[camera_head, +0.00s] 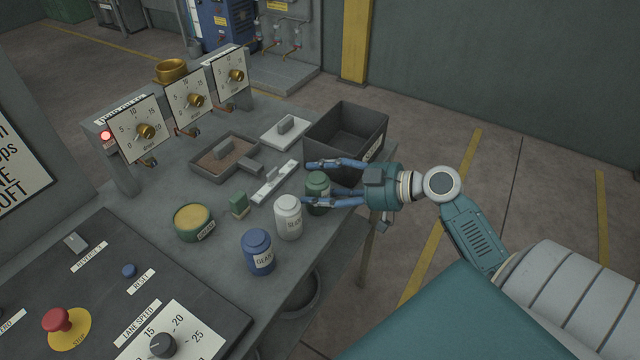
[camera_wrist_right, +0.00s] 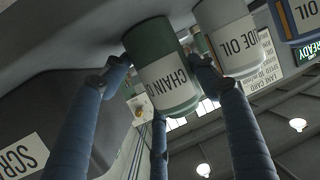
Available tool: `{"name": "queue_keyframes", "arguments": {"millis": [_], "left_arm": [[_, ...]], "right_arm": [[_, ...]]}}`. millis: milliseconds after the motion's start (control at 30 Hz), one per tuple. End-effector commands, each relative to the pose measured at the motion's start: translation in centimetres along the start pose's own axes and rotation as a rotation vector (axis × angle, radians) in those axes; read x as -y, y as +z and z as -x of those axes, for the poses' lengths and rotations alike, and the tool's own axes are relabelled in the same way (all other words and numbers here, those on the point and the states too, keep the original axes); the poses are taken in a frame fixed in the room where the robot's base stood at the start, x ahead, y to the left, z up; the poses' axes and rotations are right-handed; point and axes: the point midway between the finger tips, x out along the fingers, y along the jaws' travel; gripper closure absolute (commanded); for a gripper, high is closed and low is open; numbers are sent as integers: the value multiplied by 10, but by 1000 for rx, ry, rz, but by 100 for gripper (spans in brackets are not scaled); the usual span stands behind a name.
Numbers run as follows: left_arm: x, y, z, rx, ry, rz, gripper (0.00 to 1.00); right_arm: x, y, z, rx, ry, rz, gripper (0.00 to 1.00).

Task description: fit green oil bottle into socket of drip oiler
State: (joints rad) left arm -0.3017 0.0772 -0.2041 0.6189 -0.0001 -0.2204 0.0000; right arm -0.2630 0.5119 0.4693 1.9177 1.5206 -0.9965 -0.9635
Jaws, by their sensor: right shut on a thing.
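The green oil bottle (camera_head: 317,184) stands upright at the right end of the row of bottles on the bench. My right gripper (camera_head: 312,186) is shut on it, with blue fingers on both sides of its body. In the right wrist view the green bottle (camera_wrist_right: 158,70) hangs in the picture between the fingers (camera_wrist_right: 162,72), its label reading "CHAIN O" with the rest hidden. Whether its base touches the bench is unclear. I cannot pick out the drip oiler or its socket with certainty; a brass ring-shaped cup (camera_head: 171,71) sits behind the dial plates. My left gripper is not in view.
A white bottle (camera_head: 288,218) and a blue "GEAR" bottle (camera_head: 257,252) stand close to the left of the green one. A dark open bin (camera_head: 345,128) is behind my gripper. Dial plates (camera_head: 188,100) line the bench's back, beyond a shallow tray (camera_head: 207,172).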

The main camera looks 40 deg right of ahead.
Motion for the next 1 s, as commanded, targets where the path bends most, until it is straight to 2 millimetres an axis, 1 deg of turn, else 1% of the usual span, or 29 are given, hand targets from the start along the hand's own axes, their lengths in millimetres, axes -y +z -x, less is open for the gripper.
{"name": "queue_keyframes", "arguments": {"millis": [167,267,300,333,600,700,733,867,1000], "left_arm": [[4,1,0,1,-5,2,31],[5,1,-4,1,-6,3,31],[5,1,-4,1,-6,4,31],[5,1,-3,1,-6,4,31],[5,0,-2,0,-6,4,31],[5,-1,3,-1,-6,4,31],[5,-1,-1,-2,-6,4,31],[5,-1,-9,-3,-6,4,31],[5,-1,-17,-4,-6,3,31]], "right_arm": [[0,0,0,-1,0,1,70],[0,3,-1,-1,0,1,70],[0,2,-1,0,0,1,37],[0,2,-1,0,0,1,33],[0,1,0,0,0,1,33],[0,-3,1,0,0,1,33],[0,0,4,2,0,0,33],[-1,3,24,3,2,2,33],[0,4,55,4,1,2,33]]}}
